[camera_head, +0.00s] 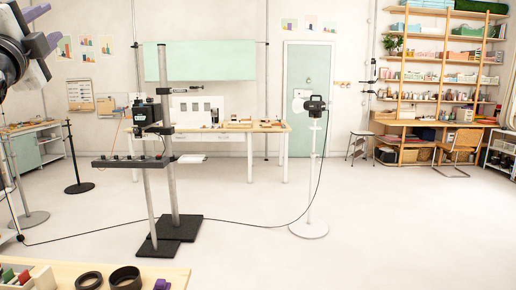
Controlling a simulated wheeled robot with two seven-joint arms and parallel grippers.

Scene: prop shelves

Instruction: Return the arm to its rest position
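My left gripper (47,27) is high in the top left corner. Its two purple-tipped fingers are spread apart, with nothing visible between them. It is well above the near table (150,277) at the bottom left and touches nothing that I can see. The rest of the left arm is mostly cut off by the left edge. My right gripper and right arm are not in view.
The near table holds two black rings (126,278), a small purple object (162,284) and coloured items at its left. A camera stand (162,170) and a white-based stand (309,229) are beyond. A long worktable stands behind; open floor (400,230) lies right.

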